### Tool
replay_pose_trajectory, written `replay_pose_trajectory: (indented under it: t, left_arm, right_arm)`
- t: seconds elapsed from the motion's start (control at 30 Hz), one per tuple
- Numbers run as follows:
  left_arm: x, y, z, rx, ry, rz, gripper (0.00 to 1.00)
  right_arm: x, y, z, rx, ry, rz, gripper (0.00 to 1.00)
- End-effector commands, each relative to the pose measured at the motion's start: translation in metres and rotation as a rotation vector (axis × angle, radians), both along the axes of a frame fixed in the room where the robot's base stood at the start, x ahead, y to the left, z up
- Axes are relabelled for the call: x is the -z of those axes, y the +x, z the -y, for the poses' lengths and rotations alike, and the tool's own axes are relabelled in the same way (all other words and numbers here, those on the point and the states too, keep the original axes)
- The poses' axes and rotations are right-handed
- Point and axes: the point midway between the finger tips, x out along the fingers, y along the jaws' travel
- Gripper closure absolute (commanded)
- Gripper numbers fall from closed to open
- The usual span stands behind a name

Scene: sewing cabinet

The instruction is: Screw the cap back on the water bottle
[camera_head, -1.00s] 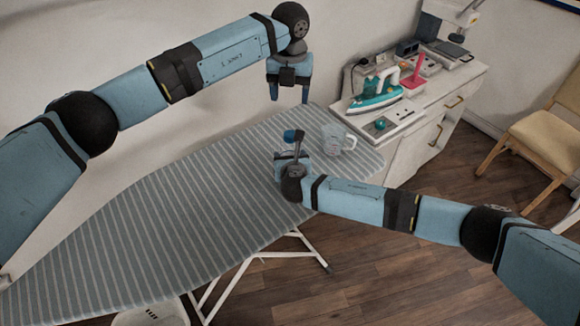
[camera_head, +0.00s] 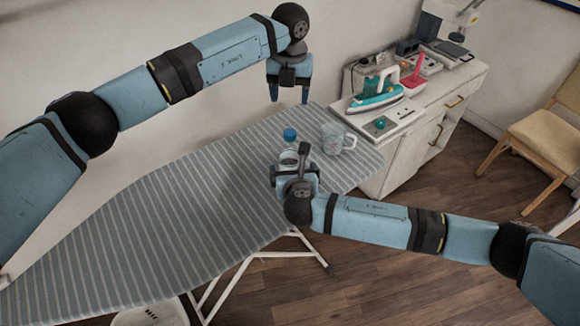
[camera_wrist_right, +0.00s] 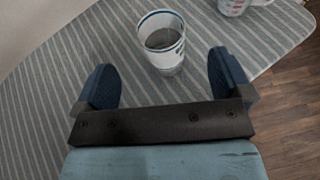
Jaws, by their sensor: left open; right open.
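My left gripper (camera_head: 289,97) is open, pointing down, above and behind the cap, empty.
A clear mug with red marks (camera_head: 338,138) stands to the right on the striped ironing board (camera_head: 190,200). A cabinet (camera_head: 420,125) beyond carries a teal iron (camera_head: 377,95) and other items. The board's left part is clear.

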Motion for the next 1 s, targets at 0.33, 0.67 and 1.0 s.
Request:
replay_pose_trajectory:
  t: [0.33, 0.67, 1.0]
  left_arm:
    - [0.005, 0.000, 0.000, 0.000, 0.000, 0.000, 0.37]
    - [0.005, 0.000, 0.000, 0.000, 0.000, 0.000, 0.37]
    - [0.005, 0.000, 0.000, 0.000, 0.000, 0.000, 0.37]
  right_arm:
    - [-0.017, -0.042, 0.004, 0.000, 0.001, 0.000, 0.03]
    - [-0.019, -0.044, 0.004, 0.001, 0.001, 0.000, 0.03]
    - [-0.019, -0.044, 0.004, 0.000, 0.001, 0.000, 0.03]
